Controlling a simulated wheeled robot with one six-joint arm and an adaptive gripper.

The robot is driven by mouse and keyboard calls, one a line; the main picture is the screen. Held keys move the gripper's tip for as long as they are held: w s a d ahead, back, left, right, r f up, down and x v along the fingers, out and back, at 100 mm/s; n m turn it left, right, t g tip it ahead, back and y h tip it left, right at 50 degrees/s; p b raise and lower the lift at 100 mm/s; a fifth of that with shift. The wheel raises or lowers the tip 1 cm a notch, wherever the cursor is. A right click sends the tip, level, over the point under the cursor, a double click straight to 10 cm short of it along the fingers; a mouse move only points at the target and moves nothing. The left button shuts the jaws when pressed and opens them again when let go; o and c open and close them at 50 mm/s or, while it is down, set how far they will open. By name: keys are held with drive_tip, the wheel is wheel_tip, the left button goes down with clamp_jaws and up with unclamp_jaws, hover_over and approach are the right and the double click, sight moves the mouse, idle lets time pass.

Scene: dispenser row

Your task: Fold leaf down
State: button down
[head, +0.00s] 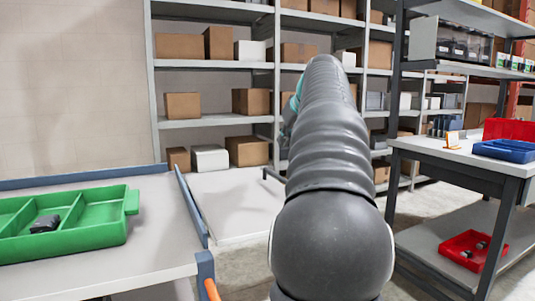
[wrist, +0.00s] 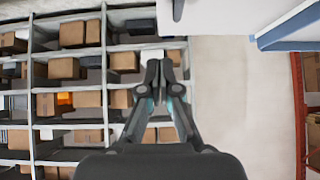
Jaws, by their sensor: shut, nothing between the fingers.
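A pale flat panel (head: 238,205), which looks like the leaf, lies beyond the blue right edge of the left table (head: 152,245) in the head view. It looks roughly level, and my arm hides its right part. An orange piece (head: 212,290) shows beside the table's blue corner post, cut off by the frame. My gripper (wrist: 160,65) is shut and empty in the wrist view, apart from everything near it. In the head view my arm hides it. A pale edge (wrist: 198,10) at the top of the wrist view may be the leaf.
A green divided tray (head: 100,239) with a dark part sits on the left table. Shelves with boxes (head: 183,106) stand behind. A workbench (head: 455,155) with red and blue bins stands right.

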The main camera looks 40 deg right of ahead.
hover_over(269, 176)
drive_tip(key=s, duration=0.3)
drive_tip(key=f, duration=0.6)
drive_tip(key=shift+w+a+f, duration=0.2)
drive_tip(key=shift+a+f, duration=0.1)
wheel_tip(269, 176, down, 2)
drive_tip(key=shift+s+f+b, duration=0.1)
drive_tip(key=shift+f+b, duration=0.05)
drive_tip(key=shift+b, duration=0.25)
drive_tip(key=shift+f, duration=0.8)
